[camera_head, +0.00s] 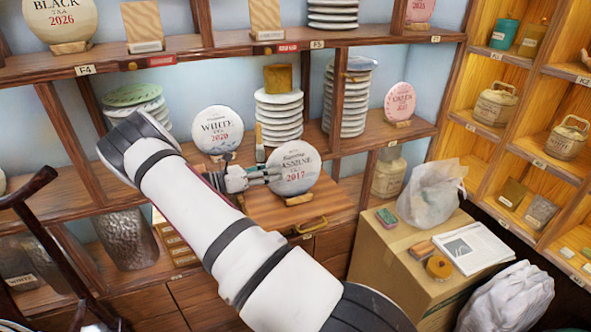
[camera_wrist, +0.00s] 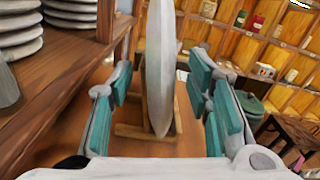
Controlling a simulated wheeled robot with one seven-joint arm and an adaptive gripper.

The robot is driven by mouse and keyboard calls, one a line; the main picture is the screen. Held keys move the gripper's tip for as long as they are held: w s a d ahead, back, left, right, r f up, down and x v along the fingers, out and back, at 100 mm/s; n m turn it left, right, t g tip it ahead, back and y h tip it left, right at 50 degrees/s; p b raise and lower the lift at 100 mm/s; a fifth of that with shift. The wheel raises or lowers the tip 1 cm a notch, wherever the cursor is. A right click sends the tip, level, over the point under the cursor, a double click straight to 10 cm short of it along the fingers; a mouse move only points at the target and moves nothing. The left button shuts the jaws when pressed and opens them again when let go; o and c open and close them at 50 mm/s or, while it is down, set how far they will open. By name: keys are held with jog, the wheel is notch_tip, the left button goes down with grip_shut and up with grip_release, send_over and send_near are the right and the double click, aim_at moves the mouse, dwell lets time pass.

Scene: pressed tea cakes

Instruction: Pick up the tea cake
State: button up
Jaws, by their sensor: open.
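A round, flat, white-wrapped tea cake (camera_head: 296,166) stands upright with red "2017" lettering. It rests on a small wooden stand (camera_head: 299,200) on a wooden surface. In the wrist view the tea cake (camera_wrist: 160,70) shows edge-on, upright in its stand (camera_wrist: 135,132). My gripper (camera_head: 274,176) reaches it from the left in the head view. In the wrist view my gripper (camera_wrist: 159,85) is open, with teal-padded fingers on either side of the cake. A gap shows on each side, a little narrower at the right. The cake's top is cut off in the wrist view.
A white tea cake marked 2020 (camera_head: 217,129) and a pink one (camera_head: 399,101) stand on the shelf behind. Stacked white discs (camera_head: 279,117) stand between them. A cardboard box (camera_head: 391,250) with a plastic bag (camera_head: 432,192) is at the right. A shelf post (camera_wrist: 105,20) rises at the left.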

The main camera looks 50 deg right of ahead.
aim_at(273, 159)
grip_shut()
jog(key=shift+r, duration=0.2)
jog(key=shift+r, duration=0.6)
notch_tip(273, 159, up, 2)
jog(key=shift+a+r+b, duration=0.1)
jog(key=shift+b, duration=0.4)
jog(key=s+a+r, duration=0.1)
jog(key=s+a, duration=0.8)
jog(key=s, duration=0.4)
